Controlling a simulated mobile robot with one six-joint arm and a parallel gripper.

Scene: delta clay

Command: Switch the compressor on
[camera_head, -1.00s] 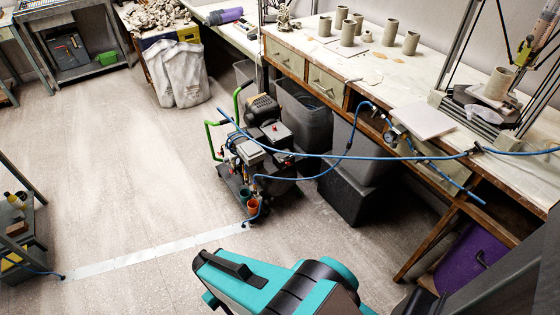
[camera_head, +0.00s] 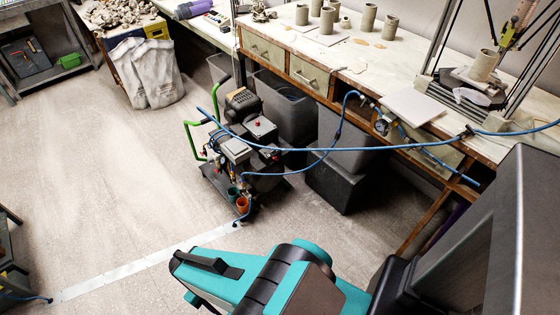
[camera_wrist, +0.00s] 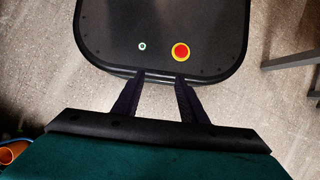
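The compressor (camera_head: 240,145) stands on the floor left of the workbench in the head view. It has green handles, a dark body, a red knob on a grey box (camera_head: 258,126) and a blue hose. Its switch is too small to make out. My gripper (camera_wrist: 158,80) is open and empty in the wrist view, its two dark fingers apart. They point over a black rounded panel with a red-and-yellow button and a small pale button, which looks like part of my own base. In the head view my teal arm is in the foreground, apart from the compressor, and the fingers are hidden.
A blue hose (camera_head: 300,150) hangs across the space before the workbench (camera_head: 350,75). Grey bins (camera_head: 285,105) stand under the bench, close behind the compressor. Small cups (camera_head: 243,205) sit at its front.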

